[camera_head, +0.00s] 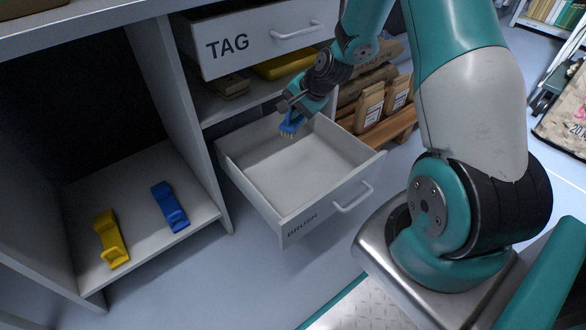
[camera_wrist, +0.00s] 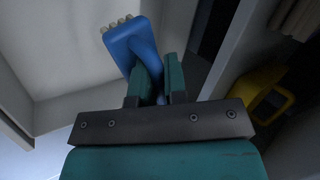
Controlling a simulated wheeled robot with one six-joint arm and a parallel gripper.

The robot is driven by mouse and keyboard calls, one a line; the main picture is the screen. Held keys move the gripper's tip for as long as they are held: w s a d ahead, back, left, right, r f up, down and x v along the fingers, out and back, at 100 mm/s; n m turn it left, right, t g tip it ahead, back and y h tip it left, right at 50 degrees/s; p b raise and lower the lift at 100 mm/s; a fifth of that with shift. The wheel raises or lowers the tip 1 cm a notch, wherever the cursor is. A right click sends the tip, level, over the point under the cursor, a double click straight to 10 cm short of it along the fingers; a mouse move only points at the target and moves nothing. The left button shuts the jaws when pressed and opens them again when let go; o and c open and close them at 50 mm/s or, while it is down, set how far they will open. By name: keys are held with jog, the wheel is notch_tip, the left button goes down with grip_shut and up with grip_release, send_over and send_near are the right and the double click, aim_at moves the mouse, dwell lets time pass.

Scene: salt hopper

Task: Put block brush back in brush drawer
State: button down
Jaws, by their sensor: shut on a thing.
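The blue block brush (camera_head: 291,124) is held by my gripper (camera_head: 295,108) above the back of the open brush drawer, bristles downward. In the wrist view the blue brush (camera_wrist: 130,45) sits between the two fingers of my gripper (camera_wrist: 157,78), with its pale bristle tufts at the far end. The brush drawer (camera_head: 262,200), labelled BRUSH, is pulled out and its visible floor is bare. The brush appears apart from the drawer floor, though the exact height is hard to tell.
The TAG drawer (camera_head: 262,42) is above and behind. A yellow object (camera_head: 285,64) lies on the shelf beneath it. In the left bay lie a blue piece (camera_head: 170,206) and a yellow piece (camera_head: 110,238). Paper bags (camera_head: 369,106) stand on a wooden rack behind the drawer.

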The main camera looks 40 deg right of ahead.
notch_tip(320, 180, down, 17)
jog(key=b, duration=0.7)
jog(key=shift+f, duration=0.2)
jog(key=c, duration=1.2)
grip_release()
jog(key=shift+o, duration=0.2)
